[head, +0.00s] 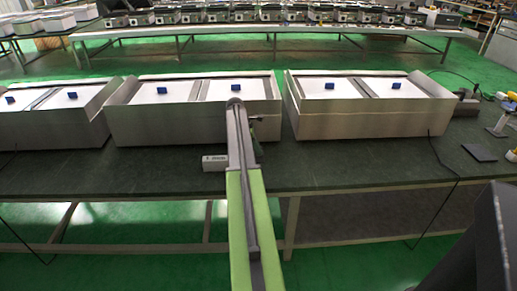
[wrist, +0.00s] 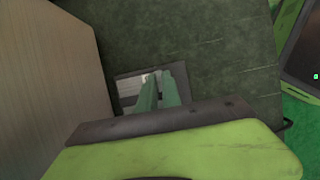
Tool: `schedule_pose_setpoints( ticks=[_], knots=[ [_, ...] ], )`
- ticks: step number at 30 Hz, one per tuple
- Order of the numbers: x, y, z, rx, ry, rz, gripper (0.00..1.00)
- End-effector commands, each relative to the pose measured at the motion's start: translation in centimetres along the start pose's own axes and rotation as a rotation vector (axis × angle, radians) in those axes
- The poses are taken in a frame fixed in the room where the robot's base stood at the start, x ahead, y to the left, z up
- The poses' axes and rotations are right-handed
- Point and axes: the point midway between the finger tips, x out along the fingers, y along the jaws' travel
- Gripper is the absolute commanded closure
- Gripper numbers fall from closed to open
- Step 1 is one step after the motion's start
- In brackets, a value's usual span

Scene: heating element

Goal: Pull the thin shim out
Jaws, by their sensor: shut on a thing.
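My gripper shows in the wrist view (wrist: 161,88), its two green fingers close together and pointing down at the dark bench top. The fingers are shut on a thin dark flat piece, which I take to be the thin shim (wrist: 125,87). A pale patch shows beside the fingers, within its outline. The fingers hide part of the piece, so I cannot tell how far it reaches. The unit's side fills the left of the wrist view (wrist: 50,70).
A small light grey block (head: 215,162) lies on the bench (head: 330,172) just left of my arm. Another steel unit (head: 370,121) stands to the right, beyond a narrow gap. A dark flat plate (head: 480,152) lies further right. The bench's front strip is mostly clear.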

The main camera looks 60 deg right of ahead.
Motion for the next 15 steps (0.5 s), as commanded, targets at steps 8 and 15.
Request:
schedule_pose_setpoints(
  ticks=[8, 15],
  knots=[
    [0.0, -0.5, -0.1, -0.001, 0.001, 0.0, 1.0],
    [0.0, -4.4, -0.1, -0.001, 0.002, 0.0, 1.0]
  ],
)
